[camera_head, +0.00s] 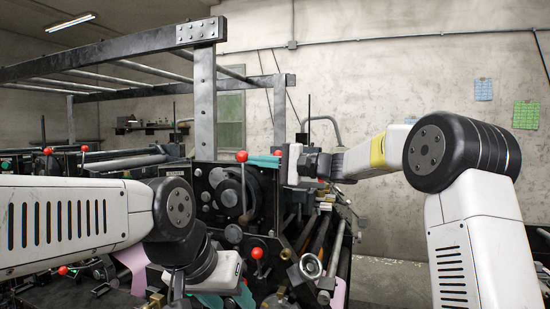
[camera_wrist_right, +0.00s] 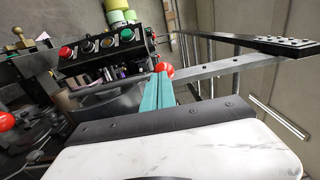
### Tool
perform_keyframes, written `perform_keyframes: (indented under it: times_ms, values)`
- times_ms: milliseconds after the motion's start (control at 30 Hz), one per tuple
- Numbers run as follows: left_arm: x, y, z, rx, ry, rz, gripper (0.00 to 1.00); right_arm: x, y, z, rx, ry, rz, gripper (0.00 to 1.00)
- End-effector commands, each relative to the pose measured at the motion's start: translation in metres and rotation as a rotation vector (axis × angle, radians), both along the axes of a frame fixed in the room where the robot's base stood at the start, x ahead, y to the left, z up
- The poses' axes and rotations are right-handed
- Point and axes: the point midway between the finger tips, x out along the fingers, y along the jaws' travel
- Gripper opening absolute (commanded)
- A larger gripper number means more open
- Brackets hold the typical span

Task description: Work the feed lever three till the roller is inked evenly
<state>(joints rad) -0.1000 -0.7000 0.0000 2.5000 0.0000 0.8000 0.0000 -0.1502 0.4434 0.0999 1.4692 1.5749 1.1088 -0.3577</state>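Several levers with red ball knobs stand on the dark printing press; I cannot read which is number three. One red knob (camera_head: 241,156) tops an upright lever at the press's centre. My right gripper (camera_head: 262,160) has teal fingers lying close together, their tips right beside this knob. In the right wrist view the red knob (camera_wrist_right: 166,70) shows at the ends of the teal fingers (camera_wrist_right: 158,92); whether they touch it is unclear. My left gripper (camera_head: 209,299) is low, cut off by the bottom edge, left of a lower red knob (camera_head: 257,253). The roller's ink coverage cannot be judged.
A grey metal frame (camera_head: 205,100) rises over the press. Metal rods and a round handwheel (camera_head: 310,266) crowd the space below my right gripper. Pink sheet (camera_head: 132,262) shows at left.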

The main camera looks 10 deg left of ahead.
Motion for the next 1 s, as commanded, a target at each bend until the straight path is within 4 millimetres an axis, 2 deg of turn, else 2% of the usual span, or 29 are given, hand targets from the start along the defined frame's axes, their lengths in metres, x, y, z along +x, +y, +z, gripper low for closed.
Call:
perform_keyframes:
  times_ms: [800,1000]
  values:
    - [0.0,0.0,0.0,0.0,0.0,0.0,0.46,0.007,0.037,0.002,0.0,0.0,0.0,0.0]
    - [0.0,0.0,0.0,0.0,0.0,0.0,0.46,0.007,0.036,0.002,0.0,0.0,0.0,0.0]
